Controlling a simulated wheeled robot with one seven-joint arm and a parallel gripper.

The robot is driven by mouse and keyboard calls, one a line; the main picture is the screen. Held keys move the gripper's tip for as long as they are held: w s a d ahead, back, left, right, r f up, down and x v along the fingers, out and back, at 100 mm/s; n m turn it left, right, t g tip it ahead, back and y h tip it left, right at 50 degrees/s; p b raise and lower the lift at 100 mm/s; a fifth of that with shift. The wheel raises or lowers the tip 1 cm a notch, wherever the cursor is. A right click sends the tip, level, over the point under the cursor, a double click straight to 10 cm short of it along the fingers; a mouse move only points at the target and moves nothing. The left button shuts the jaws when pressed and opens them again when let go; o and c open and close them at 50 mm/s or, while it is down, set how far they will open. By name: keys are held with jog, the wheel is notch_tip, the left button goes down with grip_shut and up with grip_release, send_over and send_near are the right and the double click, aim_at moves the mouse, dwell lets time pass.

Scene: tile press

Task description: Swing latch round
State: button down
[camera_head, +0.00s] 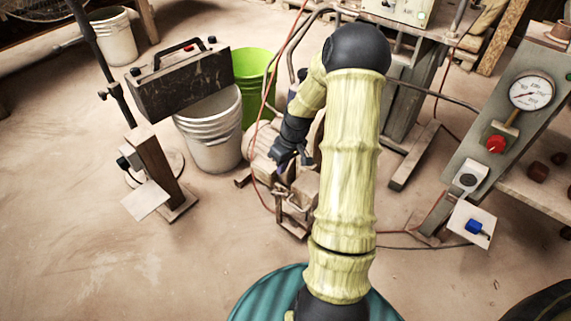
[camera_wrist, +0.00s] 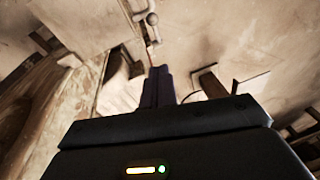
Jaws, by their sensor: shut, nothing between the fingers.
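A small wooden box-like block (camera_head: 303,187) stands low on the floor left of my upper arm. A pale metal bar fitting (camera_head: 293,206) shows on its front and may be the latch, but it is too small to read clearly. My gripper (camera_head: 281,166) points down just above and left of the block, apart from the fitting as far as I can tell. In the wrist view, my dark fingers (camera_wrist: 159,72) are together and empty. A jointed metal piece (camera_wrist: 150,20) shows beyond their tips, and I cannot tell whether it is the latch.
A white bucket (camera_head: 212,140) and a green bucket (camera_head: 254,70) stand behind left. A post with a white plate (camera_head: 146,199) stands further left. A gauge panel (camera_head: 500,125) is on the right. A red cable (camera_head: 258,195) runs by the block. Left front floor is clear.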

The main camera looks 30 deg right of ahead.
jog(key=b, duration=0.3)
send_over(281, 194)
jog(key=w, duration=0.3)
jog(key=d+x, duration=0.1)
jog(key=x, duration=0.4)
jog(key=s+f+b, duration=0.1)
jog(key=s+d+f, duration=0.1)
jog(key=s, duration=0.1)
jog(key=shift+s+f+b, duration=0.1)
jog(key=shift+s+b, duration=0.15)
jog(key=shift+b, duration=0.15)
jog(key=shift+f, duration=0.1)
jog(key=shift+s+d+f+t+y+p, duration=0.1)
jog(key=shift+s+t+y+p, duration=0.1)
jog(key=shift+s+t+p, duration=0.35)
jog(key=shift+s+d+f+t+y+p, duration=0.1)
jog(key=shift+s+t+y+p, duration=0.1)
jog(key=shift+p, duration=0.5)
jog(key=shift+s+f, duration=0.1)
jog(key=shift+f, duration=0.25)
